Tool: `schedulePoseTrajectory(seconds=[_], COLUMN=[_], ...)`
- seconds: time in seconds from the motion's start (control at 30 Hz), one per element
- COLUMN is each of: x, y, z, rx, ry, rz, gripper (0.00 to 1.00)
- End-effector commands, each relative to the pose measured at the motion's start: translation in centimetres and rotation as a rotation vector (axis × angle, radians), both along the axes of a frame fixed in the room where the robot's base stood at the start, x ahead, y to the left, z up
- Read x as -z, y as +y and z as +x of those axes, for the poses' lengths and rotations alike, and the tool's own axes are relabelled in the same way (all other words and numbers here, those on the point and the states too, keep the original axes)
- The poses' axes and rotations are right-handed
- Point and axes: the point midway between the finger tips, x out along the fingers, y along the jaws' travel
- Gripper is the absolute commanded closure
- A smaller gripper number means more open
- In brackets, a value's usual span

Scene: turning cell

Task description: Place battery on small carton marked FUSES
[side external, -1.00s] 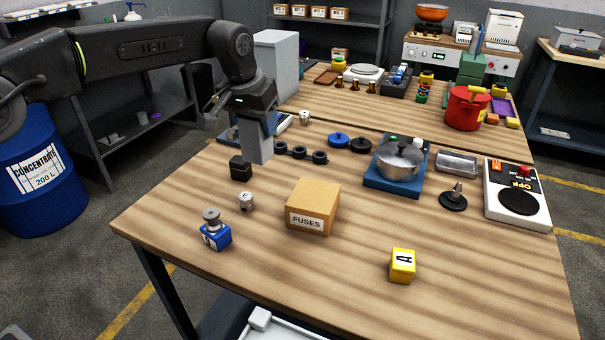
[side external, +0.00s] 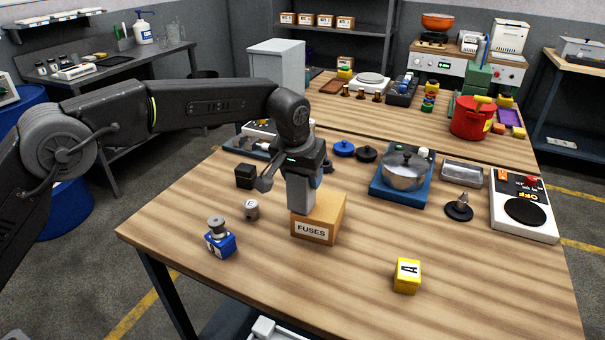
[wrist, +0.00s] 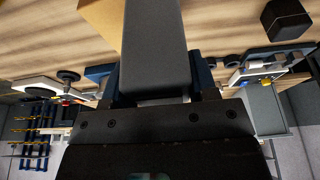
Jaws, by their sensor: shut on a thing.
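My gripper (side external: 302,173) is shut on a plain grey upright block, which I take to be the battery (side external: 298,194). In the wrist view the battery (wrist: 155,45) extends away from between the fingers. The tan small carton marked FUSES (side external: 325,228) stands on the wooden table. The battery's lower end overlaps the left part of the carton's top in the side view; I cannot tell whether it touches. The carton's edge shows beside the battery in the wrist view (wrist: 98,22). My gripper hides part of the table behind it.
A blue block with a metal knob (side external: 220,242), a small grey cylinder (side external: 251,210) and a black cube (side external: 245,176) stand left of the carton. A yellow block (side external: 407,276) lies front right. A pot (side external: 404,172) stands behind right. The table's front middle is clear.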

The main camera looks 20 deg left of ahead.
Motion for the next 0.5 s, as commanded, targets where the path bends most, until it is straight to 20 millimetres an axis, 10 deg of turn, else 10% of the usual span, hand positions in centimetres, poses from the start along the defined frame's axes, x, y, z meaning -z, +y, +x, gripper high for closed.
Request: schedulePoseTrajectory(seconds=[0.27, 0.3, 0.5], x=[0.09, 0.31, 0.29], y=[0.00, 0.02, 0.02], z=[0.04, 0.00, 0.00], rx=[-0.001, 0.000, 0.000], ry=[-0.003, 0.000, 0.000], rz=[-0.001, 0.000, 0.000], gripper=[0.86, 0.46, 0.27])
